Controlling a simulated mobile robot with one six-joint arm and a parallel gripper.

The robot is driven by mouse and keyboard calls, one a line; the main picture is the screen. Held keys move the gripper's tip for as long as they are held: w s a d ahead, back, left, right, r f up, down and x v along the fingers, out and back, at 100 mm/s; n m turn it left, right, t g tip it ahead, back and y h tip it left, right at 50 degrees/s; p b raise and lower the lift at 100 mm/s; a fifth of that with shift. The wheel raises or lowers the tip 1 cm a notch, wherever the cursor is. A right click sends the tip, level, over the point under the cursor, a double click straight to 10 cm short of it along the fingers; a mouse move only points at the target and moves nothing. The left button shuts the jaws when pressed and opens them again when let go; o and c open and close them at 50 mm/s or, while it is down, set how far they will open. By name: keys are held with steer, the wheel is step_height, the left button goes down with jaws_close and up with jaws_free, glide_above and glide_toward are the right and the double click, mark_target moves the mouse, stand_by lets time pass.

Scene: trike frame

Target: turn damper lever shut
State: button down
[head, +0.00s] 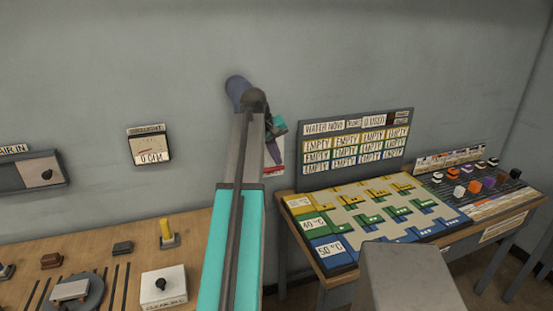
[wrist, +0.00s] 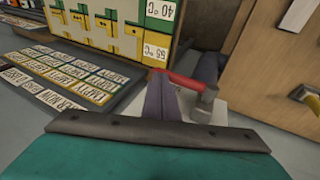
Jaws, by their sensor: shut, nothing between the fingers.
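The damper lever (wrist: 188,82) is a red bar in the wrist view. Its right end meets a grey pivot on a pale plate (wrist: 228,116). My gripper (wrist: 163,80) is shut and empty; its purple fingers lie together. The fingertips overlap the lever's left part in the picture, and I cannot tell whether they touch it. In the head view, a pale plate (head: 280,150) with some red shows on the wall just right of my arm. My arm hides most of it, so the lever's angle is unclear there.
A table with a coloured board (head: 375,215) and an upright label panel (head: 355,142) stands right of my arm. A wooden bench (head: 110,250) with a yellow peg (head: 167,230) and a white box (head: 163,287) is at left. A gauge (head: 150,146) hangs on the wall.

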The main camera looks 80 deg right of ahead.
step_height(320, 180, up, 13)
steer(key=s+a+b, duration=0.1)
steer(key=a, duration=0.1)
stand_by(0.7)
steer(key=shift+s+a+f, duration=0.1)
stand_by(0.3)
